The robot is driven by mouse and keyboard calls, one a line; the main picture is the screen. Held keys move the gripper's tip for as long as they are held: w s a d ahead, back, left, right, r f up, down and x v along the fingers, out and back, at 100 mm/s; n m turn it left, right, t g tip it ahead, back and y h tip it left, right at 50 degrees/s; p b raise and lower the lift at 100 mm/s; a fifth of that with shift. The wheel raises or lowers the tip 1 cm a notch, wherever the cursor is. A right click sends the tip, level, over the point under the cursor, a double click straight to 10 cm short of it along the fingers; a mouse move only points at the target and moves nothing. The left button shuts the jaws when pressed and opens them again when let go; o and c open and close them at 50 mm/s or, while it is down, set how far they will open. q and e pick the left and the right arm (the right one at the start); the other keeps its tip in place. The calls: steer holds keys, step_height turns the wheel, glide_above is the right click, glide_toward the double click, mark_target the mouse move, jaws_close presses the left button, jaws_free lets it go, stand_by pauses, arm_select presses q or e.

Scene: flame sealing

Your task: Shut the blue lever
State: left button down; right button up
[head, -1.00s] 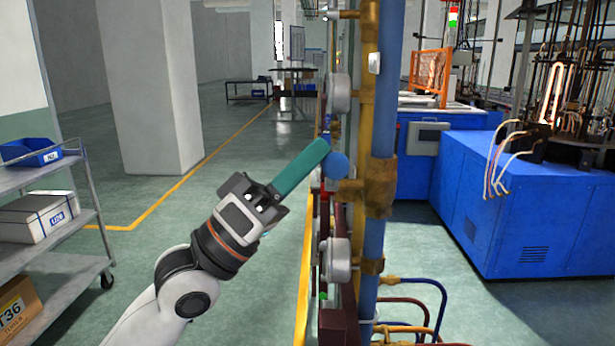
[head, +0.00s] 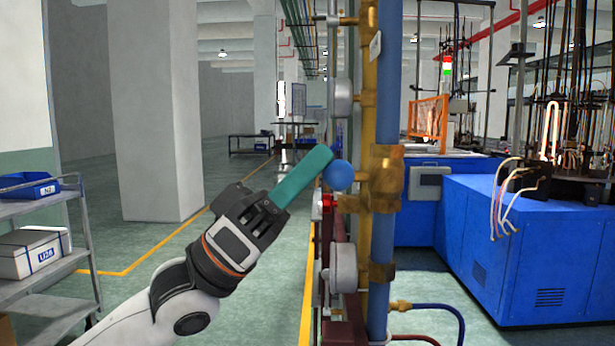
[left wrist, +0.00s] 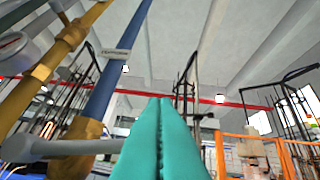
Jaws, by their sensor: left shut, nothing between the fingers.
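The blue lever shows as a round blue knob (head: 340,175) in front of the brass fitting on the blue upright pipe, in the head view. Its stem is mostly hidden behind the knob. My left gripper (head: 325,153) comes in from the lower left with its long teal fingers shut together and empty. The fingertips are just up and left of the knob; I cannot tell whether they touch it. In the left wrist view the teal fingers (left wrist: 160,100) point up from the bottom edge, and the blue knob cannot be made out. My right gripper is in neither view.
The blue pipe (head: 387,100) and yellow pipe (head: 368,85) stand right of the knob, with round gauges (head: 343,265) close by. A grey rod (left wrist: 75,147) lies left of the fingers in the wrist view. A cart (head: 75,262) stands at left; the floor between is clear.

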arm_select(q)
steer(key=shift+s+f, duration=0.15)
steer(key=shift+f, duration=1)
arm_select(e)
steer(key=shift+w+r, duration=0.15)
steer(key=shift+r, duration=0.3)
arm_select(q)
steer(key=shift+f, duration=0.1)
